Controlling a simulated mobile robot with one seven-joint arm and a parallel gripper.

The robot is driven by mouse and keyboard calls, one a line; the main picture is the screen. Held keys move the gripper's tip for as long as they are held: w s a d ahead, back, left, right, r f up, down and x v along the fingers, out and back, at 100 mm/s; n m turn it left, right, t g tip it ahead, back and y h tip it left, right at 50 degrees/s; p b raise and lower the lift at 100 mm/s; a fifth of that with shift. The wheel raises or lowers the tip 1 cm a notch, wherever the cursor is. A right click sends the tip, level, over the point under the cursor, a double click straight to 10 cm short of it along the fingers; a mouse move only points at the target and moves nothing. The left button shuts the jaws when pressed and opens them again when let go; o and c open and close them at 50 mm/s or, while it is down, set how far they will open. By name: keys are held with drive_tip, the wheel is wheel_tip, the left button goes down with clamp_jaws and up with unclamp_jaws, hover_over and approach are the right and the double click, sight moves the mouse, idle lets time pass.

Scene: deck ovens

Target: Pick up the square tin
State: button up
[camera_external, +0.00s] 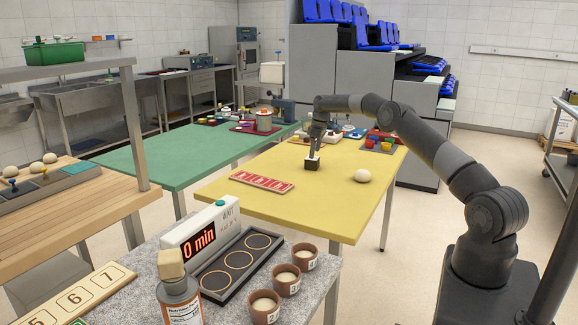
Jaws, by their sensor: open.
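A small dark square tin (312,164) with a paler top sits on the yellow table, near its middle. I take this to be the square tin; it is small in this view. My gripper (313,152) points down directly over it, with the fingers at or just above its top. The gripper is open. I cannot tell whether the fingers touch the tin, and they hide part of its upper side.
A pale dough ball (362,175) lies right of the tin, and a red panel (262,181) lies front left. A tray with coloured cups (380,140) and other small items stand behind. The yellow table's front (320,215) is clear. The green table (165,160) adjoins on the left.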

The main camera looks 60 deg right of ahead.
sight(312, 161)
drive_tip(key=f, duration=0.3)
drive_tip(key=w+a+f, duration=0.1)
drive_tip(key=f, duration=0.1)
drive_tip(key=shift+f, duration=0.3)
drive_tip(key=shift+c, duration=0.3)
drive_tip(key=c, duration=1.1)
drive_tip(key=shift+r, duration=0.1)
drive_tip(key=shift+r, duration=0.1)
